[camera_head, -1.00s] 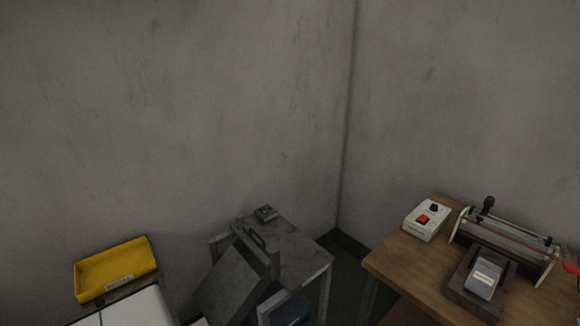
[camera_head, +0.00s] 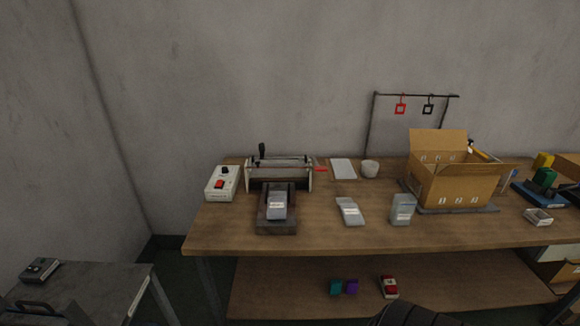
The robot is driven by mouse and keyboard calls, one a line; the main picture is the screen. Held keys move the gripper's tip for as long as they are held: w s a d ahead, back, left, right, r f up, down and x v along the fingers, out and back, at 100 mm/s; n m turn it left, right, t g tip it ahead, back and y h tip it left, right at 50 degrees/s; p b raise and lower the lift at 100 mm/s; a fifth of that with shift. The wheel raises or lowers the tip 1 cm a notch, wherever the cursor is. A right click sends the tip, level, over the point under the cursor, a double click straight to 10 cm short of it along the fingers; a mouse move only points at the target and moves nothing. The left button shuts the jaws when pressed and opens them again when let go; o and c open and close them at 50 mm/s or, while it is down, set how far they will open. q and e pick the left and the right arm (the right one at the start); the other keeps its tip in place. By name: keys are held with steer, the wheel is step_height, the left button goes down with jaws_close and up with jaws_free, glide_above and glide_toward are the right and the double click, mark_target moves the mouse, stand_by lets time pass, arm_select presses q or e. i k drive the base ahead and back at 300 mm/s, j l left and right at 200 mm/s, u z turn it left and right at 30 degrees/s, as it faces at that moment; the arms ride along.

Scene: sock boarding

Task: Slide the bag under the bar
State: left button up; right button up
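A bag (camera_head: 277,205) with a white label, grey in colour, lies on a dark block in front of the sealer on the wooden table. The sealer's bar (camera_head: 279,162) runs across between two pale end plates, just behind the bag. A dark lever with a knob stands up at its left and a red handle sticks out at its right. From this view the bag's far end appears in front of the bar, not under it. Neither gripper shows. A dark rounded shape at the bottom edge may be part of my arm.
A white control box (camera_head: 222,183) with a red button stands left of the sealer. A grey metal table (camera_head: 92,283) is at lower left.

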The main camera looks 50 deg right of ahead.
mark_target(277, 201)
steer(key=z, duration=1.45)
